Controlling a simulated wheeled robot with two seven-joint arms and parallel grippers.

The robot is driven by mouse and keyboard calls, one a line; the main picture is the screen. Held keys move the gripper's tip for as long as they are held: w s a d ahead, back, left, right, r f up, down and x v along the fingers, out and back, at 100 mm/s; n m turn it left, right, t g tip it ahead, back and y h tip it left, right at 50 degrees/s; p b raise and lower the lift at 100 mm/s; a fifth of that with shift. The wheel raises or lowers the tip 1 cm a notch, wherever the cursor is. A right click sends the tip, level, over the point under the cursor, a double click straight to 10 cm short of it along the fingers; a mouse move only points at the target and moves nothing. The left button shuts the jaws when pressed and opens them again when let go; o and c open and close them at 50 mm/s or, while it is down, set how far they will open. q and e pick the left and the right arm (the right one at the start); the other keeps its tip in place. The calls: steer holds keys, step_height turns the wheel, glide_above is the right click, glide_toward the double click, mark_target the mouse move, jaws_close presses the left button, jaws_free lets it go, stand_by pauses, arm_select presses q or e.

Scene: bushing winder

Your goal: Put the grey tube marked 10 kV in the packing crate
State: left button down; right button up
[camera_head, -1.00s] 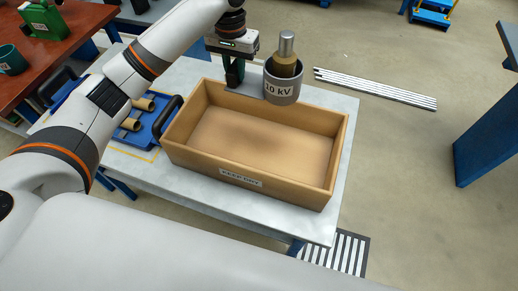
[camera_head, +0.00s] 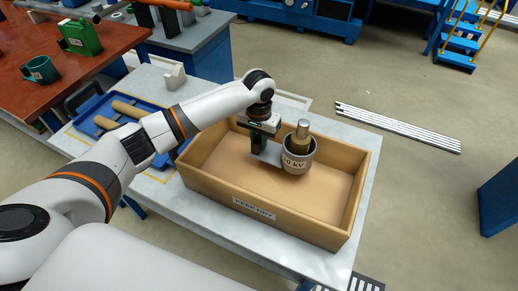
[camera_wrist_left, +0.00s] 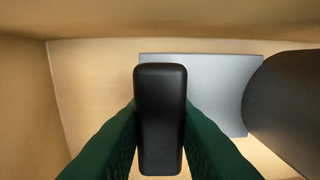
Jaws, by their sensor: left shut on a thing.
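The grey tube marked 10 kV (camera_head: 297,164) is upright inside the walls of the tan packing crate (camera_head: 255,212). A brown core with a silver top (camera_head: 302,130) stands in the tube. My left gripper (camera_head: 259,141), with green fingers, is shut on the tube's black handle (camera_wrist_left: 160,115), left of the tube. A flat grey plate (camera_wrist_left: 205,85) joins handle and tube; the tube's dark side (camera_wrist_left: 290,105) shows at the right of the wrist view. I cannot tell whether the tube touches the crate floor. My right gripper is not in view.
The crate stands on a pale table (camera_head: 355,150). A blue tray (camera_head: 92,121) with tan tubes lies left of it. A red-brown bench (camera_head: 50,90) with green items stands further left. The crate floor around the tube is clear.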

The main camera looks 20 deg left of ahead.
arm_select(q)
steer(key=shift+f, duration=2.25)
steer(key=c, duration=1.2)
jaws_free()
step_height(320, 180, up, 12)
steer(key=shift+r, duration=0.1)
